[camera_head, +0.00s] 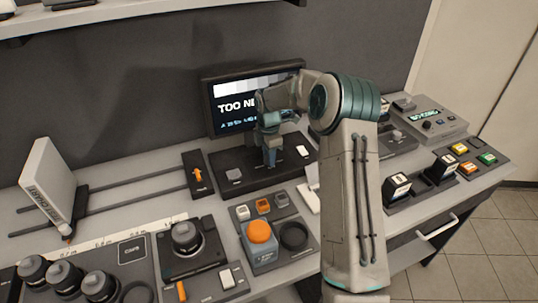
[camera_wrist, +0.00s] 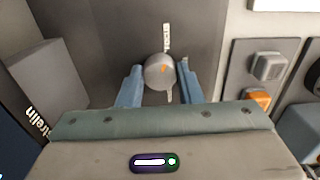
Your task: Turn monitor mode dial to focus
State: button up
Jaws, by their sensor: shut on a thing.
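The monitor (camera_head: 232,100) stands at the back of the bench. Its screen shows text starting "TOO NE", partly hidden by my arm. The mode dial (camera_wrist: 160,72) is a round grey knob with an orange mark, seen from above in the wrist view on a dark panel. My gripper (camera_wrist: 160,88) has its two blue fingers on either side of the dial and is shut on it. In the head view my gripper (camera_head: 270,155) points down at the dark panel (camera_head: 222,161) in front of the monitor, and the dial is hidden there.
On that panel are a grey button (camera_head: 234,175) and a white switch (camera_head: 303,151). An orange slider (camera_head: 197,176) lies to the left. An orange-topped block (camera_head: 259,233) and a camera body (camera_head: 186,240) stand in front. Cubes and a control box (camera_head: 430,122) are at right.

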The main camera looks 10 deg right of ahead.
jog(key=shift+w, duration=0.1)
jog(key=o, duration=1)
jog(key=shift+r, duration=0.1)
notch_tip(320, 180, up, 14)
jog(key=shift+f+b, duration=0.15)
jog(key=shift+b, duration=0.7)
